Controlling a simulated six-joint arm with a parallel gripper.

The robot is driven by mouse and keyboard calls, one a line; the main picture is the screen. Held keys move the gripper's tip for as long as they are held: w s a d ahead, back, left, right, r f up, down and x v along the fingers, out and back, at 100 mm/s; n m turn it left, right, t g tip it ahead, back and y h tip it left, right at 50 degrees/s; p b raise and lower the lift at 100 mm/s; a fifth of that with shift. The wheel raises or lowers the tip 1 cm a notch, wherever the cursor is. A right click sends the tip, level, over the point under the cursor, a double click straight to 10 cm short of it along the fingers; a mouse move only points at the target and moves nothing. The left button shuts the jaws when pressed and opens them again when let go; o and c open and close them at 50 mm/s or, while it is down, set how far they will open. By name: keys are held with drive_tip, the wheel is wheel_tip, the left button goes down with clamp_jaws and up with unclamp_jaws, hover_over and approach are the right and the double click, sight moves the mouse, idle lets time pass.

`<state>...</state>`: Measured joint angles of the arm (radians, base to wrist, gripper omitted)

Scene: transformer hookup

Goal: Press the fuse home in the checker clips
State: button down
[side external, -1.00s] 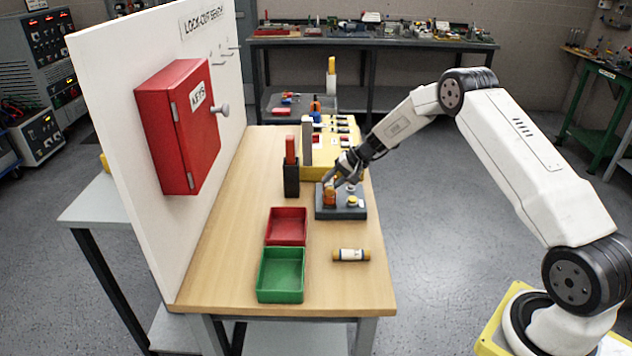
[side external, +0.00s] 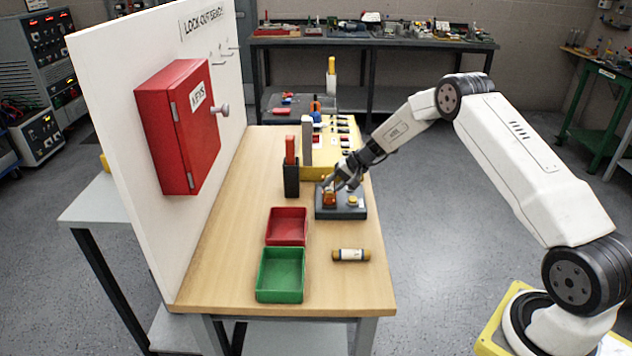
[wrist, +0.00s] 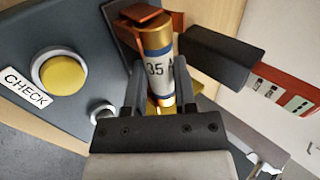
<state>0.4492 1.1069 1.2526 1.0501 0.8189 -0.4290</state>
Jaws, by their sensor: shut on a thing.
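My gripper (wrist: 158,88) is shut on a fuse (wrist: 157,68) with gold caps, a pale label reading "35 A" and blue bands. The checker (side external: 341,212) is a dark grey box with a yellow button and a CHECK label (wrist: 25,88). In the wrist view the fuse's far end lies at an orange clip (wrist: 136,13). In the side view my gripper (side external: 334,187) is low over the checker, and the orange clips (side external: 329,199) are partly covered by it. The near clip is hidden by the fingers, and I cannot tell how deep the fuse sits.
Another fuse (side external: 351,255) lies on the bench front. A red tray (side external: 286,225) and a green tray (side external: 281,276) stand left of it. A black holder (side external: 291,181) with a red-orange handle stands left of the checker. A yellow unit (side external: 330,165) is behind; the board with the red key box (side external: 181,127) rises left.

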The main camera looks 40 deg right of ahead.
drive_tip(key=shift+f, duration=0.1)
drive_tip(key=shift+c, duration=1.7)
unclamp_jaws()
drive_tip(key=shift+s+f, duration=0.1)
drive_tip(key=shift+f, duration=0.05)
drive_tip(key=shift+s+d+f, duration=0.1)
drive_tip(key=shift+w+r, duration=0.2)
drive_tip(key=shift+r, duration=2.55)
drive_tip(key=shift+r, duration=0.1)
drive_tip(key=v, duration=0.7)
drive_tip(key=shift+s+r, duration=0.2)
drive_tip(key=shift+s, duration=0.05)
